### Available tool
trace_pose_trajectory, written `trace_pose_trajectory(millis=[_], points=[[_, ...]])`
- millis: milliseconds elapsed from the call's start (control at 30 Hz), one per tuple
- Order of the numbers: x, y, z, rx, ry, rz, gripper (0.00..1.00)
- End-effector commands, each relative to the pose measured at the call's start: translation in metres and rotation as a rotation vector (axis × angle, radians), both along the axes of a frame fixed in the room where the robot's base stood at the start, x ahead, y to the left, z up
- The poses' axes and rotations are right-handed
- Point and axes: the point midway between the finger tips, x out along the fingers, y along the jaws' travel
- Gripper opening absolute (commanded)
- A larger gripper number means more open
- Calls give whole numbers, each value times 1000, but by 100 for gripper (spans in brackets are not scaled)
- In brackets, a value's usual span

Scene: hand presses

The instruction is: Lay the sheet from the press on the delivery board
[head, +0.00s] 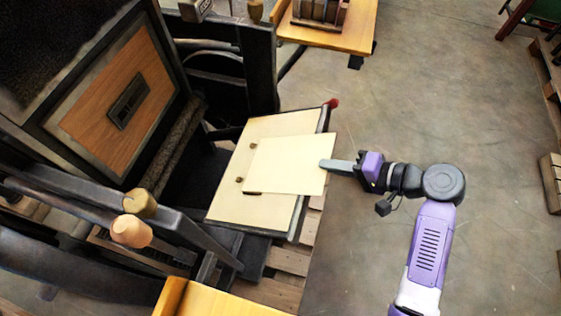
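A cream sheet (292,165) is over a pale board (232,196) with a dark frame, beside the press (130,95). The sheet overhangs the board's right edge. I cannot tell whether it lies flat on the board or is held just above it. My gripper (326,165) comes from the right, with its grey fingers at the sheet's right edge. The fingers look close together with the edge at their tips. From this angle I cannot make out a gap between them. No separate delivery board is certain in view.
A wooden table (330,32) with a rack on it stands at the back. Another wooden surface (215,302) is at the bottom. The press's bar with wooden knobs (131,230) is at left. Wooden pallets (550,180) line the right edge.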

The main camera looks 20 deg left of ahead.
Motion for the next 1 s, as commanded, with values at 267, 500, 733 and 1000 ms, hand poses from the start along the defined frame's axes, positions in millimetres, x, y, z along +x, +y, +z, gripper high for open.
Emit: trace_pose_trajectory(millis=[267, 500, 733, 1000], points=[[0, -10, 6, -1, 2, 0, 0], [0, -14, 13, 0, 0, 0, 0], [0, -24, 32, 0, 0, -1, 0], [0, -36, 52, 0, 1, -2, 0]])
